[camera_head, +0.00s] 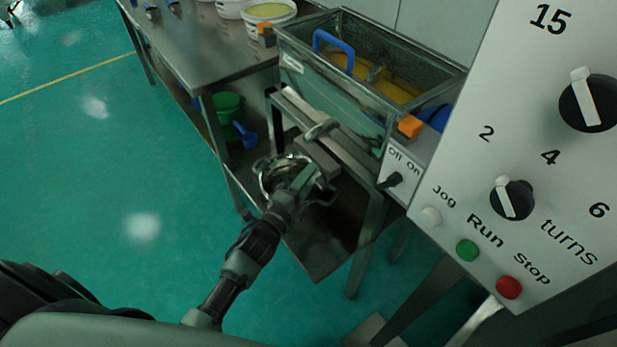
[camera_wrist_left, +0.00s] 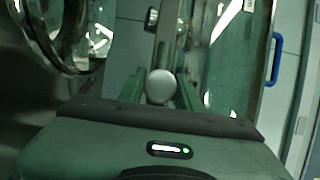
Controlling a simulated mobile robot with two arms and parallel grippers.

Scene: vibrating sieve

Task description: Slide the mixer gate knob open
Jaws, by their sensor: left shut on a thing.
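The mixer is a steel trough (camera_head: 300,62) with yellow material inside, standing on a metal frame. The gate knob (camera_wrist_left: 160,86) is a round, pale metal ball in the left wrist view, sitting between my left fingers. My left gripper (camera_head: 309,172) reaches in below the trough in the head view, and its two green fingers (camera_wrist_left: 160,92) show in the left wrist view. The gripper is shut on the knob. In the head view I cannot make out the knob, which seems hidden by the gripper. My right gripper is in neither view.
A steel round vessel (camera_head: 266,178) stands under the trough, close around my left gripper. A control panel (camera_head: 455,160) with dials and buttons fills the right. An Off/On switch box (camera_head: 407,160) is beside the frame. A steel table (camera_head: 190,45) is behind; the floor at left is clear.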

